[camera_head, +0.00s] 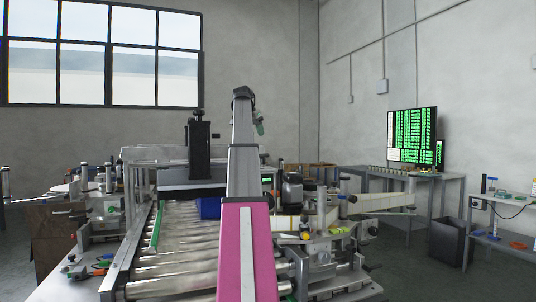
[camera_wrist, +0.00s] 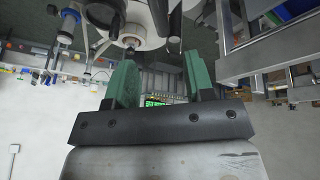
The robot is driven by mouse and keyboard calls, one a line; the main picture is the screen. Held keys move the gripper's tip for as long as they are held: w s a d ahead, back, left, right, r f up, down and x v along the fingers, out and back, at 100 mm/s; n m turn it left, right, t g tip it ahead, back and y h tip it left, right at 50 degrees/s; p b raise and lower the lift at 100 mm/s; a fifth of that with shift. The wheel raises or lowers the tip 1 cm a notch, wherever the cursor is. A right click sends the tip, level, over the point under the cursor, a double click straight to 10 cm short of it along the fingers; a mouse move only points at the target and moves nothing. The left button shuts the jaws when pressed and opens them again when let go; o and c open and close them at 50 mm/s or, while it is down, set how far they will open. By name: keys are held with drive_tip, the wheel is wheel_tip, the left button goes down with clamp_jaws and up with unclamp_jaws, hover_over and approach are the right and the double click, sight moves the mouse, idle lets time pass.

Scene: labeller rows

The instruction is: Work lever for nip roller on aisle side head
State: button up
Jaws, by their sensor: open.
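My gripper (camera_wrist: 160,78) shows in the wrist view with two green fingers apart and nothing between them. In the head view my arm reaches up over the conveyor, and the gripper end is small and partly hidden. A labelling head (camera_head: 312,208) stands along the right side of the conveyor in the head view. In the wrist view, a pale round part (camera_wrist: 150,18) with a small dark-tipped knob (camera_wrist: 130,42) lies beyond the left finger. I cannot make out which part is the nip roller lever.
The roller conveyor (camera_head: 178,240) runs below my arm, with a blue box (camera_head: 209,207) on it. More labelling equipment (camera_head: 100,205) stands at left. A screen (camera_head: 412,137) stands on a back table. Metal frame rails (camera_wrist: 270,40) lie close to the right finger.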

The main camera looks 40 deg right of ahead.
sight(263, 159)
drive_tip(key=x, duration=1)
drive_tip(key=shift+f, duration=0.2)
clamp_jaws()
